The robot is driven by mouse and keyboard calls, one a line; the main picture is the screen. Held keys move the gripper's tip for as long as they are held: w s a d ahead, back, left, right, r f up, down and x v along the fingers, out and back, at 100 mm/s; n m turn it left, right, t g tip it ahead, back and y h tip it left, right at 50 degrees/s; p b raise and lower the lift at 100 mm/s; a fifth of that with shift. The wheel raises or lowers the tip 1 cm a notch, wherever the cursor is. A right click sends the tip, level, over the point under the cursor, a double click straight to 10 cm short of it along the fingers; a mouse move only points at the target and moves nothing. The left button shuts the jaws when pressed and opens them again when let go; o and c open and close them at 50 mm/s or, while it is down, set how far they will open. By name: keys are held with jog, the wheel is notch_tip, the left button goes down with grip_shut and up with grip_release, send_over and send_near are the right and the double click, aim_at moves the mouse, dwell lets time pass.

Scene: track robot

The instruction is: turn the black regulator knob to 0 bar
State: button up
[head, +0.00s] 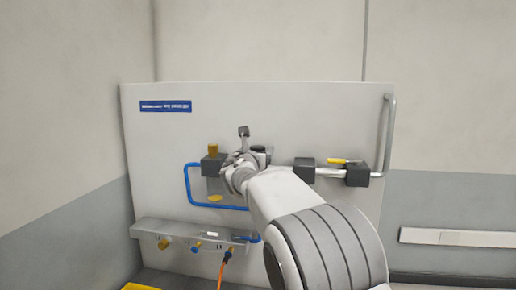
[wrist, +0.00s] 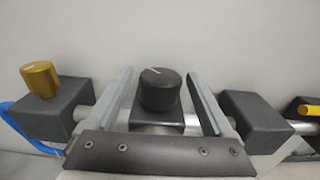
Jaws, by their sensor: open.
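The black regulator knob (wrist: 159,90) stands upright on a dark block on the pipe, with a light pointer line on its top. In the wrist view it is between the two fingers of my gripper (wrist: 160,82), with a gap on each side. My gripper is open and its fingers do not appear to touch the knob. In the head view my gripper and arm are in front of the panel and cover most of the knob; a dark part (head: 259,149) shows just right of the gripper. No pressure scale can be read.
A brass knob (wrist: 40,80) on a dark block (wrist: 52,112) stands left of the black knob. Another dark block (wrist: 256,118) is to the right, and beyond it a yellow handle (wrist: 309,110). Blue tubing (head: 188,184) runs at left, above a ledge with fittings (head: 165,243).

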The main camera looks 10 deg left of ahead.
jog(key=shift+w, duration=0.1)
jog(key=c, duration=1.4)
jog(key=shift+o, duration=0.2)
jog(key=shift+f+n+y+b, duration=0.3)
jog(key=shift+y+b, duration=0.2)
jog(key=shift+b, duration=0.55)
